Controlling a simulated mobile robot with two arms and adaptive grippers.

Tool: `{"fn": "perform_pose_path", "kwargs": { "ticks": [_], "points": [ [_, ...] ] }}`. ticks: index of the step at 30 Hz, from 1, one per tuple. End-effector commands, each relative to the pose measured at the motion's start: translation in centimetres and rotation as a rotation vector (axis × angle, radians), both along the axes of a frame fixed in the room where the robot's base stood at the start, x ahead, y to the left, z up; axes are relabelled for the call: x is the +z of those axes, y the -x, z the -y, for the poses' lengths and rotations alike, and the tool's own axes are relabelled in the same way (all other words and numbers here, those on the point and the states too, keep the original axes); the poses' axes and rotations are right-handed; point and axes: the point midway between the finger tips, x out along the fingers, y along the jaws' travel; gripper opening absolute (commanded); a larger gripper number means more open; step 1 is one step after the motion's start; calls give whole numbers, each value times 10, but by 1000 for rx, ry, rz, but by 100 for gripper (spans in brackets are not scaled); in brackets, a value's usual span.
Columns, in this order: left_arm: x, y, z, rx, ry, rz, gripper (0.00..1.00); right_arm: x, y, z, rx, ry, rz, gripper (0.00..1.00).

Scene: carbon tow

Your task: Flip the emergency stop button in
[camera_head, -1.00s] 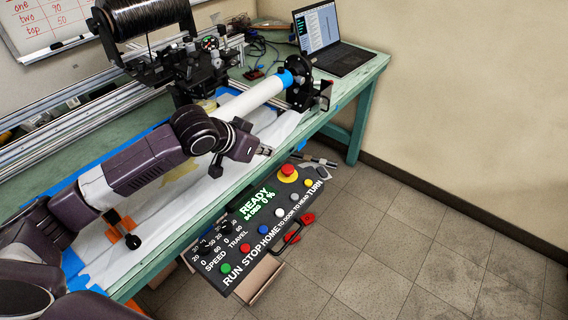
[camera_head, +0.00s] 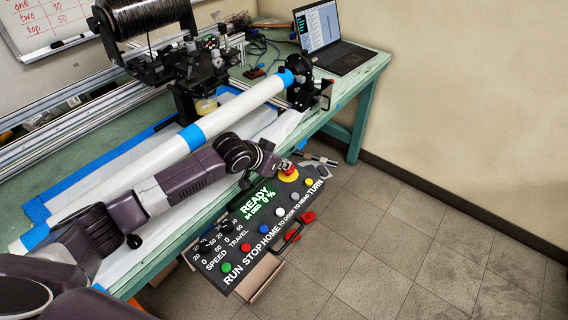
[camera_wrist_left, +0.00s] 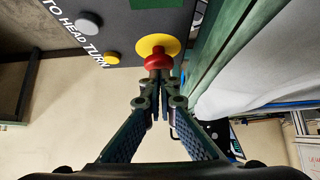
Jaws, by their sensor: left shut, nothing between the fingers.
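The emergency stop button is a red mushroom head (camera_head: 287,168) on a yellow disc (camera_head: 289,177), at the far end of the black control panel (camera_head: 262,228). In the left wrist view the red head (camera_wrist_left: 158,62) stands out from the yellow disc (camera_wrist_left: 150,42), just beyond my fingertips. My left gripper (camera_head: 279,166) is shut and empty, right at the button. In the left wrist view its fingertips (camera_wrist_left: 157,84) are together and line up with the red head. They appear to touch it or nearly so. My right gripper is not in view.
The panel carries several coloured buttons, two dials and a green READY display (camera_head: 258,201) beside the green bench (camera_head: 357,115). A white tube with blue bands (camera_head: 238,107) lies along the bench. A laptop (camera_head: 331,45) stands at the back. The floor on the right is clear.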

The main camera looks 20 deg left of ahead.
Motion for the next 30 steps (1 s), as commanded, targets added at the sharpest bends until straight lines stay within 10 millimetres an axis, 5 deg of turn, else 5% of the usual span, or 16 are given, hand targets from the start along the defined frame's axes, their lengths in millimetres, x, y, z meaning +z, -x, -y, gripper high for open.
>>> {"fn": "perform_pose_path", "kwargs": {
  "ticks": [30],
  "points": [
    [-27, 5, 0, 0, -5, -17, 0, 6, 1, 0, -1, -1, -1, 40]
  ]
}}
